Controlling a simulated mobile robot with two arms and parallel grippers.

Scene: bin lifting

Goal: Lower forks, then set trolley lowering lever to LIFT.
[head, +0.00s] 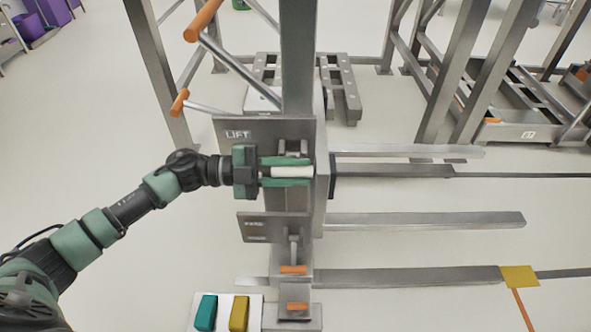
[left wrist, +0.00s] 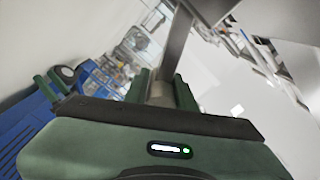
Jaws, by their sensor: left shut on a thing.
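The trolley's mast (head: 298,60) stands upright at the middle of the head view. A grey plate marked LIFT (head: 237,134) is fixed to it, with a second, lower plate (head: 256,228) whose lettering is too small to read surely. My left gripper (head: 288,172) is shut around a pale cylindrical lever handle (head: 292,172) between these plates. The handle also shows between the fingers in the left wrist view (left wrist: 160,88). Metal forks (head: 425,220) extend to the right, low over the floor. My right gripper is not in view.
Orange-tipped handlebars (head: 204,20) stick out left of the mast. Teal (head: 206,312) and yellow (head: 239,313) pedals or blocks lie at the bottom. Metal frames (head: 475,70) stand at the back right. The floor at left is largely clear.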

